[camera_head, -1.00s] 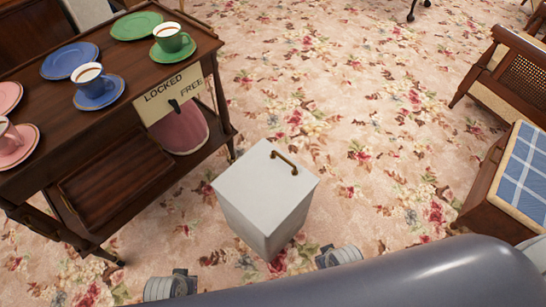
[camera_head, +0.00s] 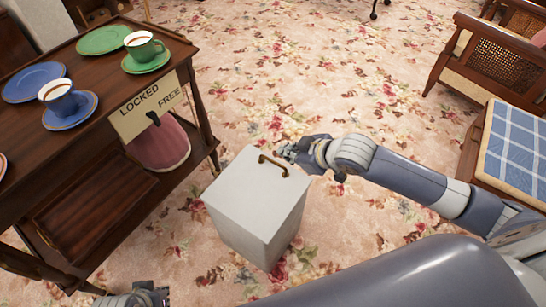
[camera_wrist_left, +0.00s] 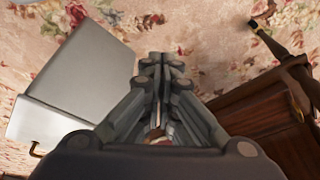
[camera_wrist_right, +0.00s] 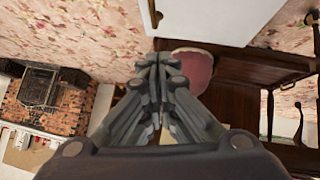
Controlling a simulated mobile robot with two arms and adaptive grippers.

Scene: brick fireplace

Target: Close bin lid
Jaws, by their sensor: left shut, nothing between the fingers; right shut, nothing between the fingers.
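The white bin (camera_head: 255,220) stands on the carpet in the head view. Its lid (camera_head: 250,183) lies flat on top, with no visible gap, and bears a brass handle (camera_head: 273,164). The bin also shows in the left wrist view (camera_wrist_left: 85,75), and part of it shows at the top of the right wrist view (camera_wrist_right: 215,18). My right gripper (camera_head: 285,151) is shut and empty, just beyond the handle; whether it touches is unclear. My left gripper (camera_wrist_left: 160,62) is shut and empty beside the bin, mostly cut off by the head view's lower edge.
A dark wooden cart (camera_head: 75,125) with cups and plates stands left of the bin. It bears a "LOCKED / FREE" sign (camera_head: 150,106) and a pink rounded object (camera_head: 160,148). A wooden chair (camera_head: 490,65) and a blue-checked seat (camera_head: 515,150) are at right. Open carpet lies behind the bin.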

